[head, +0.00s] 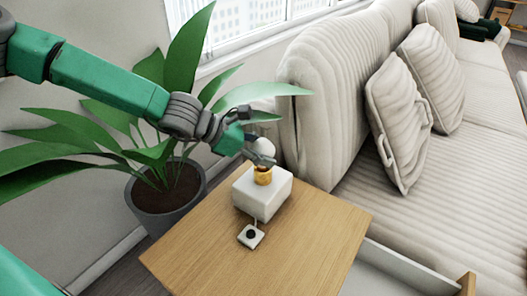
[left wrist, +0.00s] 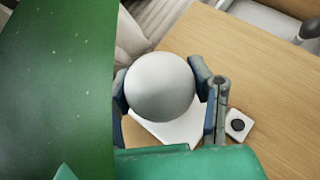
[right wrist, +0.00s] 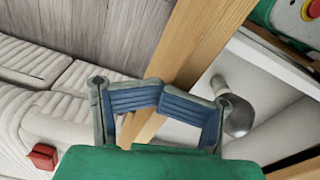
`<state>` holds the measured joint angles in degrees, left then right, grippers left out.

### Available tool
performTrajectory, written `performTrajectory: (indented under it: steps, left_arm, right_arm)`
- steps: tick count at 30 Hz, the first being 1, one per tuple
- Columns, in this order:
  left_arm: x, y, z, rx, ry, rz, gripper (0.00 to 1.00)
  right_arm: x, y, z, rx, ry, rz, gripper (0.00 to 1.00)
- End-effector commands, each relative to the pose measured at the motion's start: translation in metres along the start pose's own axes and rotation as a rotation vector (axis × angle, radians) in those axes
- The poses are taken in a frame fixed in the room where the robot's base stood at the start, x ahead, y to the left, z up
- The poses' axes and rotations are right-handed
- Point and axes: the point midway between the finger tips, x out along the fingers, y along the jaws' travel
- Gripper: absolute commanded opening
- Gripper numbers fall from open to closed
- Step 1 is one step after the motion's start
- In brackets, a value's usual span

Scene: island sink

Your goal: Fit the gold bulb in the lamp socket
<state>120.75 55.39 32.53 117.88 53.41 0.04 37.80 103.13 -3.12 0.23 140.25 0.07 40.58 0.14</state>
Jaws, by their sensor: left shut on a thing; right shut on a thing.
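My left gripper (head: 262,158) is shut on a round white bulb (head: 266,147), which also fills the middle of the left wrist view (left wrist: 160,87). The bulb is above the white block-shaped lamp base (head: 262,192) on the wooden table. A gold cylinder (head: 263,176) shows on top of the base, directly under the fingers. Whether it is the socket or the bulb's cap, and whether they touch, I cannot tell. My right gripper (right wrist: 160,95) is outside the head view. Its fingers are closed at the wooden drawer front (right wrist: 195,45), with the exact contact hidden.
A white switch (head: 250,236) lies on the table (head: 205,250) before the lamp. A drawer (head: 400,268) stands open at the right, with a grey bulb-like thing (right wrist: 238,115) in it. A potted plant (head: 165,222) is left, a sofa (head: 400,205) right.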

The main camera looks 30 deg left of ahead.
Motion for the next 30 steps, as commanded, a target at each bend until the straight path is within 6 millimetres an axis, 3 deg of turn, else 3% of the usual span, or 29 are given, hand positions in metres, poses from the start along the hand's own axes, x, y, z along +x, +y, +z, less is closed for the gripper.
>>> performTrajectory:
  steps: [3,14,15,16,17,30]
  left_arm:
    - [0.0044,0.0006,-0.007,-0.002,0.006,0.002,0.17]
    - [0.0074,0.0007,-0.0103,-0.004,0.012,0.003,0.17]
    - [0.0075,0.0007,-0.0105,-0.004,0.012,0.003,0.58]
    - [0.0075,0.0006,-0.0104,-0.004,0.012,0.003,0.69]
    - [0.0076,0.0006,-0.0102,-0.003,0.012,0.003,0.72]
    - [0.0027,-0.0006,-0.0062,0.002,0.008,0.003,0.72]
  right_arm:
    - [0.0082,-0.0009,0.0016,-0.001,-0.006,-0.002,0.0]
    - [0.01,-0.0012,0.0014,-0.002,-0.005,-0.003,0.0]
    - [0.01,-0.0012,0.0014,-0.002,-0.005,-0.003,0.0]
    - [0.0101,-0.0012,0.0014,-0.002,-0.005,-0.003,0.0]
    - [0.0101,-0.0012,0.0014,-0.002,-0.005,-0.003,0.0]
    - [0.016,0.0014,0.004,-0.003,-0.012,-0.012,0.0]
